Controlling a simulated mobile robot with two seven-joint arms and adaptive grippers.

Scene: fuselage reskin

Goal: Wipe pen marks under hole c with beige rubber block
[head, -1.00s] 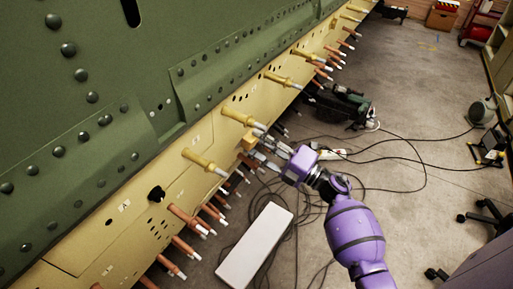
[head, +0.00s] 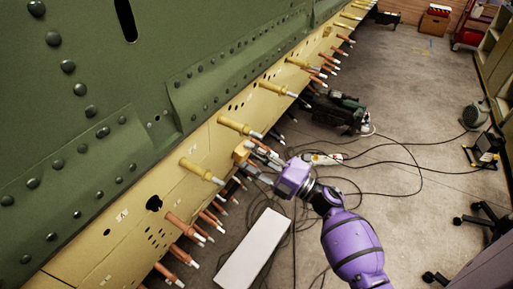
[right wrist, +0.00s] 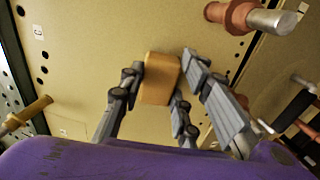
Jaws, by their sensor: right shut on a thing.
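My right gripper (head: 258,163) is shut on the beige rubber block (head: 242,152), which is at the yellow skin panel (head: 140,215) between yellow pins. In the right wrist view the beige rubber block (right wrist: 160,78) sits between the fingers of my right gripper (right wrist: 160,85), in front of the panel; whether it touches the panel I cannot tell. A large dark hole (head: 154,203) shows in the panel to the left of the gripper. I cannot read which hole is c, and no pen marks can be made out. My left gripper is not in view.
Yellow pins (head: 200,170) and orange-brown pins (head: 183,228) stick out of the panel around the gripper. In the right wrist view an orange-brown pin (right wrist: 250,17) is close to the right fingers. A white box (head: 255,248) and cables lie on the floor below.

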